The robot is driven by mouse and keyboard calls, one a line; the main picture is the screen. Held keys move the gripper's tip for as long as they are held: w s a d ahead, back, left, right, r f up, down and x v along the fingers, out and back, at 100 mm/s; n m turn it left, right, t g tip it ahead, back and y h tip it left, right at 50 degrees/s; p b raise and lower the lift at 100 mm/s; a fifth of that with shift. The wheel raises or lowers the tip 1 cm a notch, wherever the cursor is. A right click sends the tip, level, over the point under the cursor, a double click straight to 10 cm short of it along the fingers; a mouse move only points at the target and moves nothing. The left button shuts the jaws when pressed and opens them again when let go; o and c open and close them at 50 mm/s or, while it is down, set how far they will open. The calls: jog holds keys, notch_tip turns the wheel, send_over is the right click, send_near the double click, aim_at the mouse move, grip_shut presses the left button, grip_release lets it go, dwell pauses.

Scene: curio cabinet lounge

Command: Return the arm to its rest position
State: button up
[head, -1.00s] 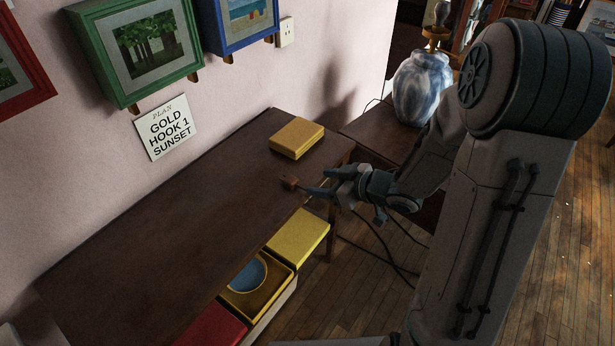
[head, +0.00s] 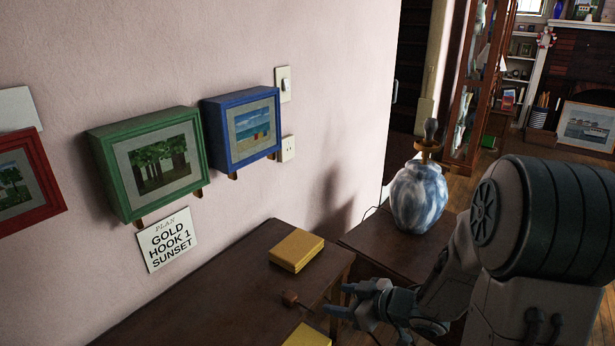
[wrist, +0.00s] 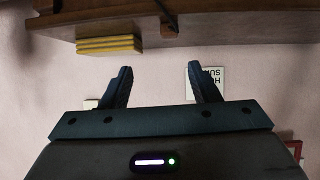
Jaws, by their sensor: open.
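My gripper (head: 345,300) is at the lower right in the head view, beside the right end of the dark wooden table (head: 235,285). Its two fingers are spread with nothing between them. In the wrist view my gripper (wrist: 158,80) also shows open and empty, against the pink wall. My arm runs from the gripper to the right edge of the head view, bent at a large dark joint.
A yellow box (head: 297,250) and a small brown block (head: 290,298) are on the table. A blue-white vase lamp (head: 418,195) stands on a side table (head: 375,240). Green (head: 150,165), blue (head: 240,130) and red (head: 28,180) framed pictures hang above a sign (head: 167,240).

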jog(key=d+r+m+t+h+p, duration=0.1)
jog(key=d+r+m+h+p, duration=0.4)
jog(key=d+r+h, duration=0.55)
jog(key=s+a+r+m+g+p, duration=0.1)
jog(key=s+a+r+m+g, duration=0.1)
jog(key=s, duration=0.6)
jog(key=s+a+r+m+g+y+p, duration=0.1)
jog(key=s+a+r+m+g+p, duration=0.1)
jog(key=s, duration=0.7)
notch_tip(320, 180, up, 4)
jog(key=shift+s+a+f+m+g, duration=0.2)
jog(key=shift+s+a+m+g, duration=0.1)
jog(key=shift+a+m+g, duration=0.65)
